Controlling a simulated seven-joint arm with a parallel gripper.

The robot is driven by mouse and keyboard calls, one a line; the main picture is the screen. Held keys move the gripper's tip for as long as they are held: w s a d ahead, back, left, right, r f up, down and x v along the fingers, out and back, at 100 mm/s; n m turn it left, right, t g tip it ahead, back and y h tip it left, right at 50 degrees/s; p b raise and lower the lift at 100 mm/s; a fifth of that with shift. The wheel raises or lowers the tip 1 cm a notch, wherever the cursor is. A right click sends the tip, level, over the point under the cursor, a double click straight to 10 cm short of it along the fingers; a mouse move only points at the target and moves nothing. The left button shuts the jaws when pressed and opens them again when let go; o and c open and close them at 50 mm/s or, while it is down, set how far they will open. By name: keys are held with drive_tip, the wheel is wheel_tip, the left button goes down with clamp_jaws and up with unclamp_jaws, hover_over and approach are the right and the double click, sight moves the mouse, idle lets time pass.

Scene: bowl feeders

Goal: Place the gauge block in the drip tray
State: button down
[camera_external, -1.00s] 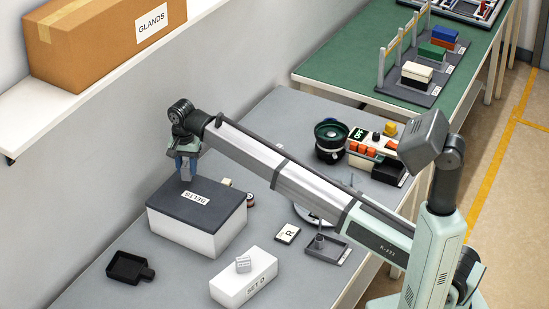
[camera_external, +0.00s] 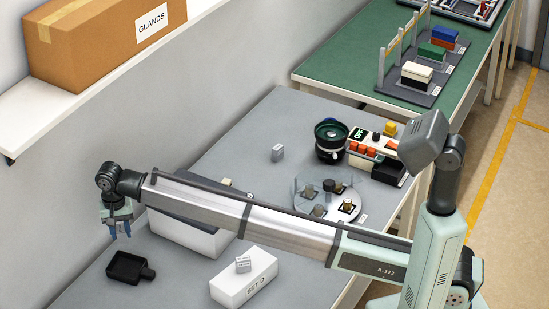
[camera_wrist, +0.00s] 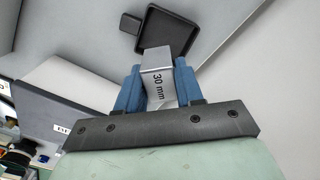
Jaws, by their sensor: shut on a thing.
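The held block cannot be made out in the outside view. The black drip tray (camera_external: 128,268), shallow with a short handle, lies on the bench. In the wrist view, the drip tray (camera_wrist: 172,32) shows just past the block's far end, apparently empty and partly covered by the block.
The white SET O box (camera_external: 244,279) carries a small grey block (camera_external: 243,264). Another grey block (camera_external: 277,153) stands farther back. A wall runs along the bench's left side.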

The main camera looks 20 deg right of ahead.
approach(131, 272)
wheel_tip(131, 272, down, 5)
drive_tip(key=shift+s+f, duration=0.1)
drive_tip(key=shift+f, duration=0.05)
idle(0.6)
drive_tip(key=shift+f, duration=0.1)
drive_tip(key=c, duration=1)
unclamp_jaws()
wheel_tip(131, 272, up, 12)
drive_tip(key=shift+r, duration=0.1)
